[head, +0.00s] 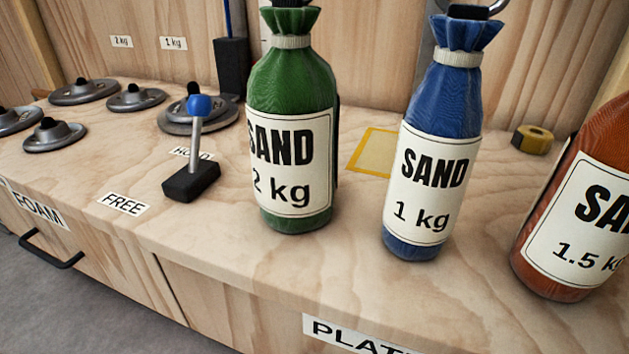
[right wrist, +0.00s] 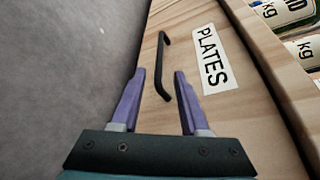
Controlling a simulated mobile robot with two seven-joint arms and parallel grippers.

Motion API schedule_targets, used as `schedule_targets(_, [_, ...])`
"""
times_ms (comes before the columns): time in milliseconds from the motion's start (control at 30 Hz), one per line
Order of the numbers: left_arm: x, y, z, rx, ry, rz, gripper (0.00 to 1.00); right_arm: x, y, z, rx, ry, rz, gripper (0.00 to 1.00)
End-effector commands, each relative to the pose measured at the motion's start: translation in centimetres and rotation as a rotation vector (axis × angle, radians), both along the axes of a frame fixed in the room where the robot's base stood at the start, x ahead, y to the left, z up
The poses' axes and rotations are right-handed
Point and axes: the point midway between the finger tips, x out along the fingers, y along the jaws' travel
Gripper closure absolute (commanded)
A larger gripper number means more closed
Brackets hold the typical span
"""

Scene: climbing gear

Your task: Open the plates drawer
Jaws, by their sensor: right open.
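The plates drawer shows at the bottom of the head view, where its label, partly cut off, reads "PLAT" (head: 358,338). In the right wrist view the wooden drawer front (right wrist: 240,125) carries the full PLATES label (right wrist: 213,60). Its black bar handle (right wrist: 162,65) stands out from the front and looks closed against the bench. My right gripper (right wrist: 163,75) is open, with its two purple fingers pointing toward the handle. The handle's near end lies between the fingertips in the picture; I cannot tell the remaining depth. The left gripper is not in view.
On the bench top stand a green 2 kg sand bag (head: 290,110), a blue 1 kg sand bag (head: 440,140) and a red 1.5 kg one (head: 585,200). A blue-knobbed lever (head: 197,140) and several metal plates (head: 85,92) are to the left. The FOAM drawer handle (head: 50,255) is at far left.

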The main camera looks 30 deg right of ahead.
Motion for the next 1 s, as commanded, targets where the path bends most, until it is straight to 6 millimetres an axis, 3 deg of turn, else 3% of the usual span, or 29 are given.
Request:
schedule_targets(167, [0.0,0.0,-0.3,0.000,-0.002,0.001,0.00,1.6,0.6,-0.4,0.007,-0.006,-0.001,0.55])
schedule_targets(400, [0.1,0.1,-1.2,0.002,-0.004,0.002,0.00,5.8,2.3,-1.5,0.005,-0.006,-0.002,0.55])
schedule_targets(600, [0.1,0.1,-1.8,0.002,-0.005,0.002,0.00,8.2,3.3,-2.1,0.003,-0.003,-0.002,0.55])
schedule_targets(1000, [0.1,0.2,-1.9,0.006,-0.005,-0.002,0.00,8.9,3.6,-2.2,0.003,-0.001,-0.001,0.58])
